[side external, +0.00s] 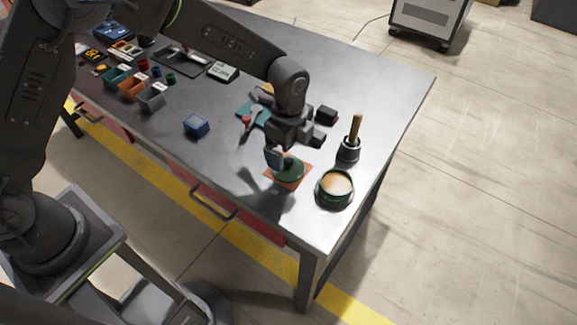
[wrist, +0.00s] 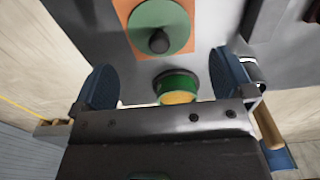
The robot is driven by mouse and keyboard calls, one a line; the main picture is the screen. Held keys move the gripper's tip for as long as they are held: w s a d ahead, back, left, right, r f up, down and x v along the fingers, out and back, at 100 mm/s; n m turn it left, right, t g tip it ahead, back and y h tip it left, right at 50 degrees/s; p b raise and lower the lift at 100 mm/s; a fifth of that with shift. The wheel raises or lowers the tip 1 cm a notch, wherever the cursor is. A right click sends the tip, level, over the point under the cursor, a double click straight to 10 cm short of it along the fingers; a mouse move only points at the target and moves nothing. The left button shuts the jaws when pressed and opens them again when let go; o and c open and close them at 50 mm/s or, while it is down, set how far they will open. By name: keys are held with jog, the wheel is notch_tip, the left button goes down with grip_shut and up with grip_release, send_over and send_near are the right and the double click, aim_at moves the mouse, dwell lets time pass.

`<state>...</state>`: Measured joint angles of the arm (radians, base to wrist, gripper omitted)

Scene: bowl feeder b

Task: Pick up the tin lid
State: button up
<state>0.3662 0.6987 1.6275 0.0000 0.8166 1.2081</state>
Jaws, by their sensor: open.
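The tin lid (side external: 291,174) is a flat green disc with a dark round knob, lying on a square orange mat (side external: 273,175) near the table's front corner. In the wrist view the lid (wrist: 147,17) is at the top middle, its knob toward the picture centre. My gripper (side external: 296,150) is open and empty, over the lid in the side view. In the wrist view my gripper's blue finger pads (wrist: 167,82) stand wide apart, with the lid beyond them. The green tin (side external: 335,201) stands open beside the mat, holding something tan; it also shows in the wrist view (wrist: 177,79).
A dark pot with a wooden-handled tool (side external: 349,151) stands behind the tin. A black block (side external: 326,115), a teal mat (side external: 250,113) and a blue box (side external: 196,125) lie nearby. Several small bins (side external: 151,97) stand at left. The table (side external: 385,92) is bare at the right rear.

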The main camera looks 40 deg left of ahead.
aim_at(290, 161)
jog(key=shift+d+f, duration=0.15)
jog(key=shift+f, duration=2.9)
jog(key=shift+c, duration=0.2)
jog(key=c, duration=0.8)
